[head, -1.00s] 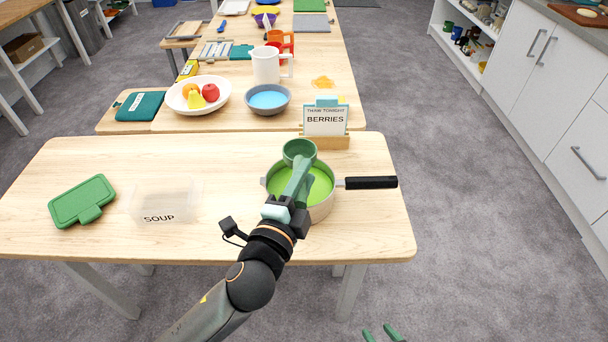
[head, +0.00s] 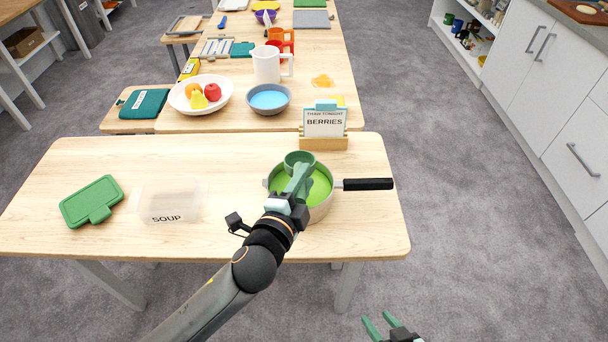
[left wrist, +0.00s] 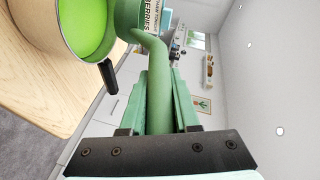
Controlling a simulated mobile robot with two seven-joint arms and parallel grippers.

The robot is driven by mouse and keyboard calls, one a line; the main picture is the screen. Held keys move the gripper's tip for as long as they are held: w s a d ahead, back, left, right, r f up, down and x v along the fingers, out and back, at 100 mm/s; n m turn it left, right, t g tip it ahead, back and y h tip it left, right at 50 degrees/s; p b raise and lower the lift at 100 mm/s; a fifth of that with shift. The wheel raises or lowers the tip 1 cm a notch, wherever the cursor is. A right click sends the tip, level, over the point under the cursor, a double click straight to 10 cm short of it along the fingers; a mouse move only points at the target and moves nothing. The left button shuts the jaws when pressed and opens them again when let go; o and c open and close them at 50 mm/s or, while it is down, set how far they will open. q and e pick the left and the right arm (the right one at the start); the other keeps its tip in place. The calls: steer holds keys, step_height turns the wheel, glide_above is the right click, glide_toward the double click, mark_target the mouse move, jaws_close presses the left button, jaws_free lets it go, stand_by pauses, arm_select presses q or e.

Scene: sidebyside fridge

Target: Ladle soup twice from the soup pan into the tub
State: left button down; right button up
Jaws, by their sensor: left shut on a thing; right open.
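The soup pan (head: 322,207) stands at the right of the near table with green soup (head: 318,187) in it and its black handle pointing right. My left gripper (head: 291,203) is shut on the handle of a green ladle (head: 299,161). The ladle's bowl is over the far part of the pan; whether it touches the soup or holds any cannot be told. The left wrist view also shows the ladle (left wrist: 158,85) between the fingers, with the pan (left wrist: 80,30) at upper left. The clear tub (head: 168,205), labelled SOUP, stands left of the pan, open. My right gripper (head: 380,325) is open and empty below the table's right side.
A green lid (head: 92,202) lies left of the tub. A sign reading BERRIES (head: 324,122) stands in a wooden holder behind the pan. A blue bowl (head: 269,99), fruit bowl (head: 201,104) and white pitcher (head: 266,63) stand on the far table. The table between tub and pan is clear.

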arm_select(q)
steer(key=shift+w+r, duration=0.1)
steer(key=shift+r, duration=0.05)
steer(key=shift+w+g, duration=0.25)
steer(key=shift+g, duration=0.05)
steer(key=shift+w+f, duration=0.15)
steer(key=shift+f, duration=0.25)
step_height(320, 180, down, 8)
steer(key=b, duration=0.6)
stand_by(0.3)
steer(key=shift+w+a+r+n+g, duration=0.1)
steer(key=shift+w+r+n+g, duration=0.3)
steer(key=shift+w+r+g, duration=0.35)
steer(key=shift+s+f, duration=0.15)
steer(key=shift+f, duration=0.05)
